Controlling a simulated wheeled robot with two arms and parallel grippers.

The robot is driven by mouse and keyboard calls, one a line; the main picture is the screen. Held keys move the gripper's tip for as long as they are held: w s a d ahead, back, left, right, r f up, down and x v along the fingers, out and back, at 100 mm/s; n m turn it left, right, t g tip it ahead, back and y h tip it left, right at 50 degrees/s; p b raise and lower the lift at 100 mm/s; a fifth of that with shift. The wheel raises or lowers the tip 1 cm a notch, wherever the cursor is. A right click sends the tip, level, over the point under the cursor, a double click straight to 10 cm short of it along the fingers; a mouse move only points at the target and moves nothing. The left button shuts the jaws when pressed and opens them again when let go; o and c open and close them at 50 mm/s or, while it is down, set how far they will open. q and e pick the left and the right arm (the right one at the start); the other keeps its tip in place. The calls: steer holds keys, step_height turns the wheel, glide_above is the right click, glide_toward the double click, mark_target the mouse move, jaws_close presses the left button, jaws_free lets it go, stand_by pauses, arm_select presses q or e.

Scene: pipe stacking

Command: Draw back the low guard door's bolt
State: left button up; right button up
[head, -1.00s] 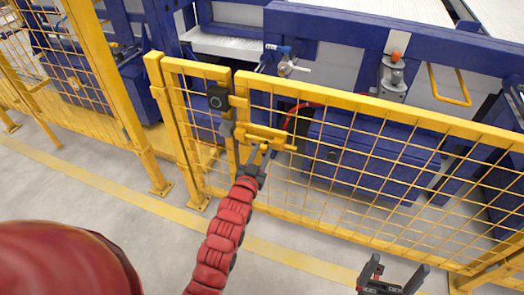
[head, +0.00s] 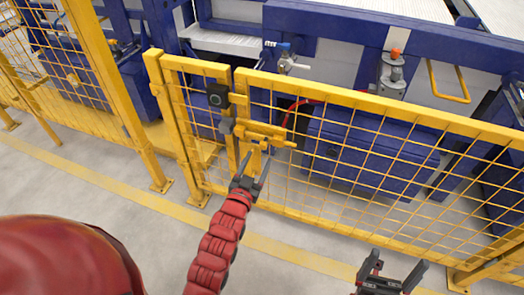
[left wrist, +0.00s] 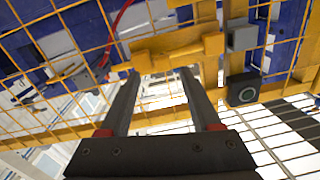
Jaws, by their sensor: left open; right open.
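The low guard door (head: 345,165) is a yellow mesh gate standing upright, with a yellow bolt (head: 270,134) on its left side near the post. The bolt also shows in the left wrist view (left wrist: 170,46), just beyond the fingertips. My left gripper (head: 257,158) is open and empty, a little below and in front of the bolt, apparently not touching it. Its two dark fingers (left wrist: 158,75) are spread in the left wrist view. My right gripper (head: 394,268) is open and empty, low at the right, away from the door.
A black box with a round face (head: 217,96) sits on the post above the bolt, with a grey block (head: 227,126) below it. Blue machinery (head: 370,150) stands behind the mesh. The grey floor (head: 110,200) in front is clear.

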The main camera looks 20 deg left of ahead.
arm_select(q)
steer(key=s+p, duration=0.1)
steer(key=s, duration=1.1)
steer(key=shift+r, duration=0.1)
